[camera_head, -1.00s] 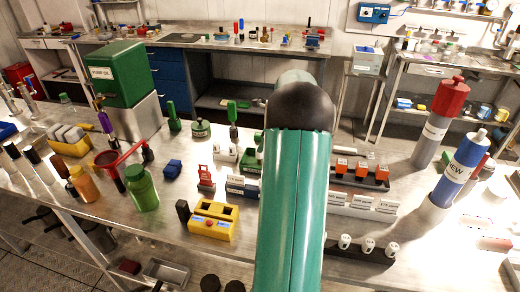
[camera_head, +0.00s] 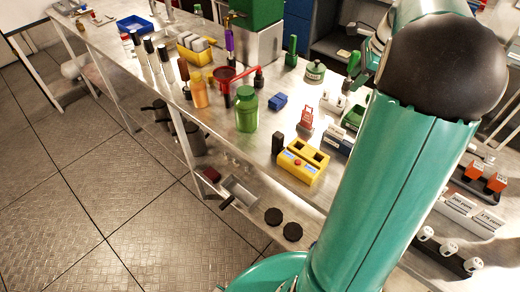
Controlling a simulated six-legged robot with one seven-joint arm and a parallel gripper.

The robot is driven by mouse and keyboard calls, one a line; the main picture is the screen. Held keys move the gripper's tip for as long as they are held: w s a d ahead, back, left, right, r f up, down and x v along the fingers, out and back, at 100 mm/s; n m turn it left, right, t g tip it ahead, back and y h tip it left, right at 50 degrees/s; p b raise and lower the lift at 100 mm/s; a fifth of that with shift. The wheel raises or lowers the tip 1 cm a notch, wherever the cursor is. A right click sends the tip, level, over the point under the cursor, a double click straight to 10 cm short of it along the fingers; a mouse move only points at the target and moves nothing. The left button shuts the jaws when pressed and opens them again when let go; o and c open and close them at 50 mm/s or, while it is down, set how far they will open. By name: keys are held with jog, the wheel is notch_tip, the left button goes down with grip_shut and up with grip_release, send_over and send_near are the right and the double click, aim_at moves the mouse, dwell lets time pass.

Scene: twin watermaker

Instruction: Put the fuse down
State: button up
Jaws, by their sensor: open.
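I cannot pick out the fuse for certain. Small white cylinders (camera_head: 449,248) stand in a black strip at the lower right, and orange blocks (camera_head: 474,171) sit in a black rack behind them; I cannot tell whether any is a fuse. My teal arm crosses the right half of the view.
Open tiled floor (camera_head: 100,200) lies at the left; a grey tray (camera_head: 240,190) sits below.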

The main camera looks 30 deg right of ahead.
jog(key=s+a+r+n+h, duration=0.1)
jog(key=s+a+r+n, duration=0.15)
jog(key=a+n, duration=0.7)
jog(key=s+a+r+n, duration=0.1)
jog(key=a+r+n, duration=0.25)
jog(key=a, duration=1.15)
jog(key=s+a+f+n+t, duration=0.1)
jog(key=s+a+f+n, duration=0.1)
jog(key=s+a+n, duration=0.3)
jog(key=s+a+f+n+t, duration=0.1)
jog(key=s+a+f+n, duration=0.1)
jog(key=s+a+n, duration=0.3)
jog(key=a+n, duration=0.2)
jog(key=a, duration=0.1)
jog(key=shift+s+a+f, duration=0.15)
jog(key=shift+s+f, duration=0.2)
jog(key=shift+s, duration=0.05)
